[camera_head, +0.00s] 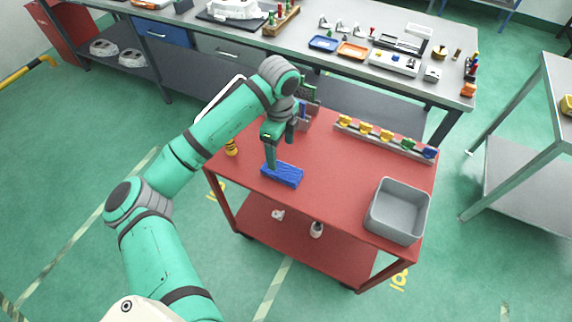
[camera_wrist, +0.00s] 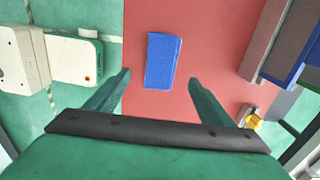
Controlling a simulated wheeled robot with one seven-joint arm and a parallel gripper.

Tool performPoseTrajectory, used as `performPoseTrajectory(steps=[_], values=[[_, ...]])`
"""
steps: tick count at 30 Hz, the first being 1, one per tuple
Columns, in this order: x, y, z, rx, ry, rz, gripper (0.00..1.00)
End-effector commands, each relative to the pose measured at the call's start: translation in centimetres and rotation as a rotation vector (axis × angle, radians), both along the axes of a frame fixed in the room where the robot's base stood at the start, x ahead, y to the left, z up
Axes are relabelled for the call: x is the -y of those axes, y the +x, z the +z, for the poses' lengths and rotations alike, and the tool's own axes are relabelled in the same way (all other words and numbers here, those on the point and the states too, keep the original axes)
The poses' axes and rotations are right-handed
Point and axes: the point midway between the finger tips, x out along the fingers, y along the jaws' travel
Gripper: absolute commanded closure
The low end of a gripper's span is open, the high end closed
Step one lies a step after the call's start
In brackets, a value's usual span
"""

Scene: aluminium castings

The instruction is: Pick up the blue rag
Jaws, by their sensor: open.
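The blue rag (camera_head: 282,174) lies flat as a folded rectangle on the red cart top, near its front left edge in the head view. It also shows in the wrist view (camera_wrist: 162,61), upper middle, fully visible. My gripper (camera_head: 271,163) is at the rag's left end in the head view. In the wrist view its two green fingers (camera_wrist: 159,84) are spread wide, with nothing between the tips. The rag appears beyond the fingertips. I cannot tell the exact height of the fingertips above the cart.
On the red cart (camera_head: 335,180) stand a grey bin (camera_head: 399,211) at the right and a rail with coloured knobs (camera_head: 385,139) along the back. A yellow and black item (camera_head: 231,148) stands at the left edge. A grey workbench (camera_head: 300,47) is behind. The cart's middle is clear.

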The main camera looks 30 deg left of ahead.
Motion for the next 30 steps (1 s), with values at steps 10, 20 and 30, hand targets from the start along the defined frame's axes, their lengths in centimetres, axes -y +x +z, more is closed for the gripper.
performPoseTrajectory(steps=[10, 20, 30], values=[[0.0, 0.0, -4.4, -0.001, -0.001, -0.001, 0.25], [-0.4, 0.0, -7.7, -0.002, 0.001, 0.008, 0.25], [-0.2, 0.1, -9.9, 0.000, -0.001, 0.005, 0.25]])
